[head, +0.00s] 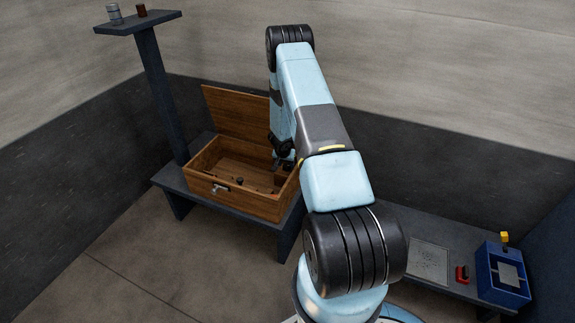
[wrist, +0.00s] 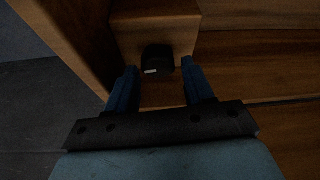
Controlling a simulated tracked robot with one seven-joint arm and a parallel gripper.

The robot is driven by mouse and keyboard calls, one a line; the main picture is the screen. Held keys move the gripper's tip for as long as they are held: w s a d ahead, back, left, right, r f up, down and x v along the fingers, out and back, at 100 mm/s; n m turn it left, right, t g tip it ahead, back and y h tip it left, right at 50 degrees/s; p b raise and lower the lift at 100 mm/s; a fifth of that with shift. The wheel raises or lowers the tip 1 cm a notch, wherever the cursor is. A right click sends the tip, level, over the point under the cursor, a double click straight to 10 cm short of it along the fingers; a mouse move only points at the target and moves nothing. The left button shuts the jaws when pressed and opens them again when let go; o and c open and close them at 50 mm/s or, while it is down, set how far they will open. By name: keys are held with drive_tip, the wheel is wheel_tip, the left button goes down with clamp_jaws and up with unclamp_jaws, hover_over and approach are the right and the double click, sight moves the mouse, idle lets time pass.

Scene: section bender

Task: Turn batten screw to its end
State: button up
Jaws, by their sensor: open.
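My gripper (wrist: 160,82) is open, its two blue fingers pointing into the wooden chest. In the wrist view a black knob with a small white mark, seemingly the batten screw (wrist: 158,58), lies between and just beyond the fingertips, against a wooden block (wrist: 150,22). I cannot tell whether the fingers touch it. In the head view my gripper (head: 283,163) is inside the right end of the open chest (head: 240,202), and the arm hides part of that end. The screw is not clear there.
The chest's lid (head: 235,112) stands open at the back. Small dark parts (head: 240,181) show inside, and a metal latch (head: 221,188) is on the front. A post with a shelf (head: 135,23) stands at left. A blue box (head: 503,275) and red item (head: 461,274) sit on the right bench.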

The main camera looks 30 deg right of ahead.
drive_tip(key=shift+w+d+f, duration=0.15)
drive_tip(key=shift+f, duration=0.45)
drive_tip(key=c, duration=0.8)
